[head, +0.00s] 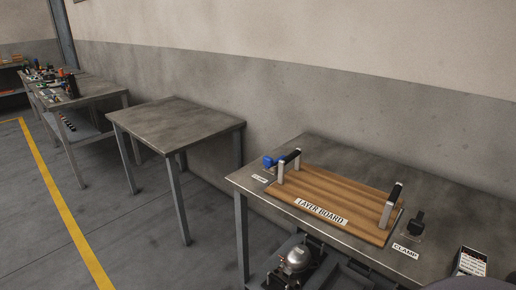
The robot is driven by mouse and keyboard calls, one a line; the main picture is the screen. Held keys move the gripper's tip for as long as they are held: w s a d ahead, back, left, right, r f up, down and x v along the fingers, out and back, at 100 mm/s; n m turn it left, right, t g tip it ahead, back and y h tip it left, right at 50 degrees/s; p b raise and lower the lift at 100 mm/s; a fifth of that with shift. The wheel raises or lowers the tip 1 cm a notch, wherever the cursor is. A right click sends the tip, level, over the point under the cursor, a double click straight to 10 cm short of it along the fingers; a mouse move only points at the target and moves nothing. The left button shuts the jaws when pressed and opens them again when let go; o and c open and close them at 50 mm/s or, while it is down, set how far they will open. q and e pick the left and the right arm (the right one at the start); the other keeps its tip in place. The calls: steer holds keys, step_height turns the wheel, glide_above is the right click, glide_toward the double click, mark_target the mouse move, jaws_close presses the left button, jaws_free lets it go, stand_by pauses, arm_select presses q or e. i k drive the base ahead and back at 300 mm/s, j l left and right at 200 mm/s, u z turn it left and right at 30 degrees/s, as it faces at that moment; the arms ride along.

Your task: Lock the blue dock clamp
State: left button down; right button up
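The blue dock clamp (269,162) sits at the far left corner of the near metal table (245,181), just beyond the left end of a wooden layer board (335,190). It is small in view, and I cannot tell whether its lever is locked or open. A black clamp (418,220) stands at the right end of the board. The board lies flat, with an upright black-topped handle at its left end (290,159) and another at its right end (394,200). Neither of my grippers shows.
White labels reading CLAMP (406,250) lie by the clamps. A dark printed box (470,262) stands at the lower right. A silver-domed compressor (297,258) is below the table. An empty table (175,122) and a cluttered one (85,92) stand left; floor before them is clear.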

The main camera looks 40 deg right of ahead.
mark_target(269, 162)
steer(key=i, duration=3.25)
steer(key=z, duration=4.2)
steer(key=i+l, duration=0.15)
